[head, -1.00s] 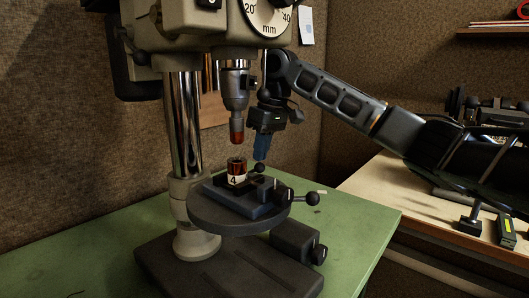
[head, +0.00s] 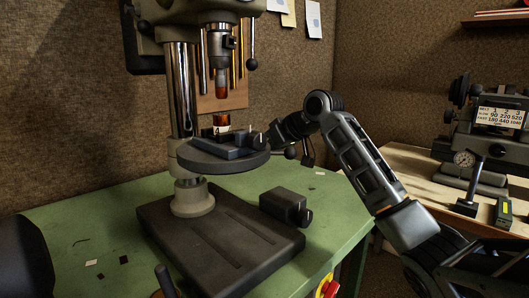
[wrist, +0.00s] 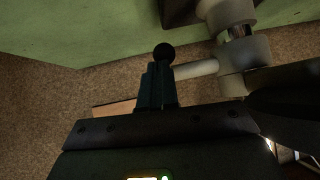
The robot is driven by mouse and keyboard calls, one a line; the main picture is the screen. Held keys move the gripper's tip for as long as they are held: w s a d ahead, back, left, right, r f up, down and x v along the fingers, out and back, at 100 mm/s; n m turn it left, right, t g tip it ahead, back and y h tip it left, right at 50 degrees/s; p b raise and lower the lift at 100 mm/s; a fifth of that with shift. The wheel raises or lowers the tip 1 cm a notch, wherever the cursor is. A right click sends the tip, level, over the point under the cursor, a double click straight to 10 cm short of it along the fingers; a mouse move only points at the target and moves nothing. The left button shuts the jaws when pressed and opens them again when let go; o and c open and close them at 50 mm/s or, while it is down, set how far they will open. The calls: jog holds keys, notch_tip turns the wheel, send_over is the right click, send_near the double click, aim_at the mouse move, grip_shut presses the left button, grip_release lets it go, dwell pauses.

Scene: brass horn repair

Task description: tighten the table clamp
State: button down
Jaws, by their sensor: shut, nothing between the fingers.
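The drill press's round table (head: 215,162) stands on its bracket on the column (head: 182,110). In the wrist view, a black ball knob (wrist: 164,52) shows just beyond the fingertips of my gripper (wrist: 157,68). A pale rod (wrist: 196,68) runs from the pale collar (wrist: 232,83) on the column toward the fingers; its end is hidden behind them. I cannot tell whether the fingers touch the knob or rod. My gripper is shut with nothing held. In the head view its fingers are hidden behind the table and vise.
A dark vise (head: 232,147) holding a copper-coloured part labelled 4 (head: 221,126) sits on the table. The red-tipped chuck (head: 221,80) hangs above. A black block (head: 286,207) stands beside the base (head: 220,240). The green bench (head: 85,225) is mostly clear at left.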

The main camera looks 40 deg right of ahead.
jog(key=shift+f+t+b, duration=1.7)
jog(key=shift+f+b, duration=0.2)
jog(key=shift+b, duration=0.4)
jog(key=shift+a+f, duration=0.1)
